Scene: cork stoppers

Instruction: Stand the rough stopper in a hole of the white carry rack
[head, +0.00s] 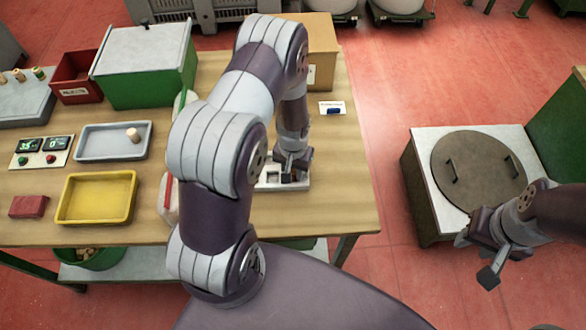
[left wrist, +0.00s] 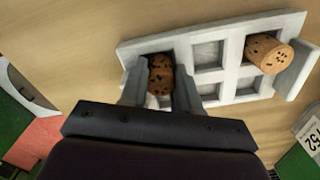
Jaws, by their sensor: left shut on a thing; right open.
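The white carry rack (left wrist: 228,72) has two rows of square holes and lies on the wooden table; part of it shows in the head view (head: 262,183). My left gripper (left wrist: 160,90) is shut on a brown, dark-pitted stopper (left wrist: 160,73), which is at the rack's left end, over or in a hole there. I cannot tell how deep it sits. Another speckled stopper (left wrist: 268,53) stands in a hole at the right end. In the head view my left gripper (head: 291,165) hides much of the rack. My right gripper (head: 476,257) is open and empty, off the table.
A grey tray (head: 92,152) with a pale stopper (head: 133,135), a yellow tray (head: 75,215), a green box (head: 150,95) and a red bin (head: 64,76) stand left. A cardboard box (head: 322,50) stands behind the rack. A lidded round drum top (head: 478,172) is at right.

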